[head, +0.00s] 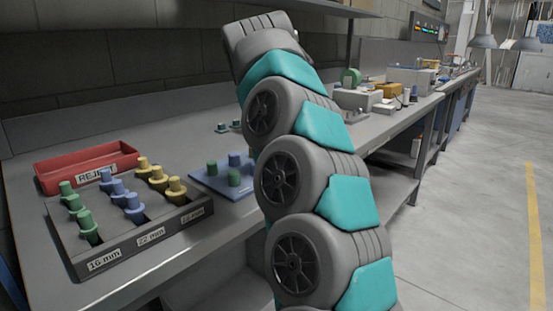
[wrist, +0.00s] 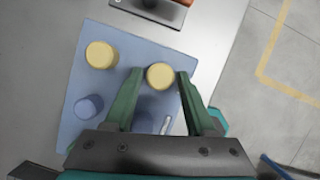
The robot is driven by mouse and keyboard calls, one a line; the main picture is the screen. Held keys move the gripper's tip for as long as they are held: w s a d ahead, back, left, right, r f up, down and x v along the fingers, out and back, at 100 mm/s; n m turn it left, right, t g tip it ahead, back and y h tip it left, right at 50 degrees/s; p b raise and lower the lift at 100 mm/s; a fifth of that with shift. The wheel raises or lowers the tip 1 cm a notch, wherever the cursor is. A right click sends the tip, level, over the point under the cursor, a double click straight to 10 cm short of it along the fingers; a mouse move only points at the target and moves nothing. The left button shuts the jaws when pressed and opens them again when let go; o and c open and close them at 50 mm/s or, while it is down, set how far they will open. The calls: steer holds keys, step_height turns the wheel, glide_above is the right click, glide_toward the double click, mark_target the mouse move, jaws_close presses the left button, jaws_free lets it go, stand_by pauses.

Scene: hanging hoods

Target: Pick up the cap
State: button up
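In the wrist view, my gripper (wrist: 160,73) is open. Its two green fingertips stand on either side of a round yellow cap (wrist: 160,77), with a narrow gap showing at the left; contact at the right is hard to tell. A second yellow cap (wrist: 102,55) stands up and left of it on a blue mat (wrist: 122,37). A blue cap (wrist: 88,107) stands at the mat's lower left. In the head view my arm hides the gripper and these yellow caps.
In the head view, a grey rack (head: 158,239) with size labels holds green, blue and yellow caps. A red REJECT bin (head: 115,154) stands behind it. A blue board (head: 210,181) bears green and blue caps. In the wrist view, a dark object (wrist: 150,8) lies beyond the mat.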

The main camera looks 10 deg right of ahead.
jaws_close()
steer(key=shift+r, duration=0.2)
stand_by(0.4)
steer(key=shift+d+r, duration=0.15)
steer(key=shift+r, duration=1.4)
steer(key=shift+r, duration=0.15)
